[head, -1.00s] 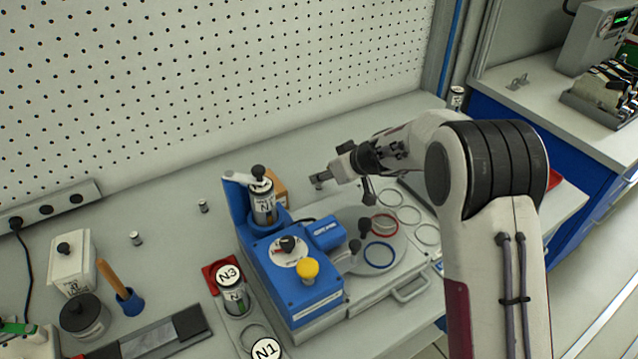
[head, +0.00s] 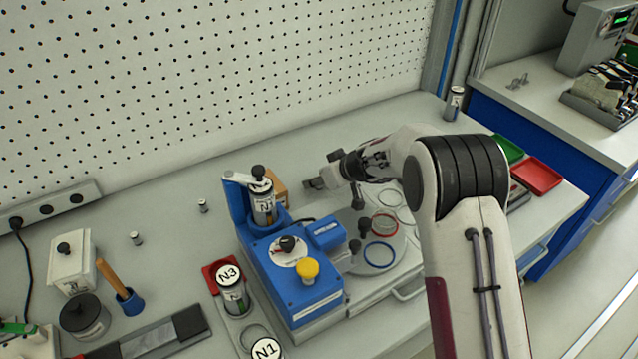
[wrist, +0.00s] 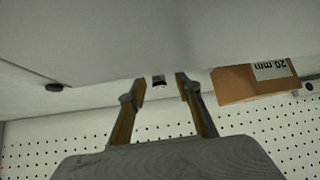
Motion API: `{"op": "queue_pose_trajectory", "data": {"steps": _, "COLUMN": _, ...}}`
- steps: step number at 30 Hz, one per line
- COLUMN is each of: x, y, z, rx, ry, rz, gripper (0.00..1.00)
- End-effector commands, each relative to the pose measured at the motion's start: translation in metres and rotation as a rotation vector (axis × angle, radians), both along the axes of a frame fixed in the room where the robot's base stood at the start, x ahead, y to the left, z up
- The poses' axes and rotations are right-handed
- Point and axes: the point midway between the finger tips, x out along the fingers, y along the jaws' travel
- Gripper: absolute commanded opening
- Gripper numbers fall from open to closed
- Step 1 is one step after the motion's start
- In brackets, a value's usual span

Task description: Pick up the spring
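My gripper (head: 314,184) reaches left, low over the bench behind the blue machine. In the wrist view its two fingers (wrist: 161,88) stand apart with a clear gap, so it is open. A small dark-and-light cylinder (wrist: 158,81) shows in that gap, touching neither finger; I cannot tell how far beyond the tips it is. No coil is clearly visible, so I cannot tell which piece is the spring. Two small metal cylinders stand on the bench to the left, one nearer the wall (head: 203,206) and one farther left (head: 136,239).
A brown box (head: 280,187) stands just left of my gripper; it also shows in the wrist view (wrist: 240,86). The pegboard wall (head: 200,80) is behind. Bench around the small cylinders is clear.

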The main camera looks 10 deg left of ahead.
Motion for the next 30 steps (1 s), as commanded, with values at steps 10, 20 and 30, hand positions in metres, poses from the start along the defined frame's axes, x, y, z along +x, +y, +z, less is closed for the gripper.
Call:
{"op": "queue_pose_trajectory", "data": {"steps": 10, "x": 0.0, "y": -0.0002, "z": 0.0004, "rx": 0.0, "ry": 0.0, "rz": 0.0, "gripper": 0.33}}
{"op": "queue_pose_trajectory", "data": {"steps": 20, "x": -0.0001, "y": -0.0003, "z": 0.0004, "rx": 0.0, "ry": 0.0, "rz": 0.0, "gripper": 0.01}}
{"op": "queue_pose_trajectory", "data": {"steps": 30, "x": 0.0001, "y": 0.0, "z": 0.0047, "rx": 0.0, "ry": -0.001, "rz": 0.001, "gripper": 0.01}}
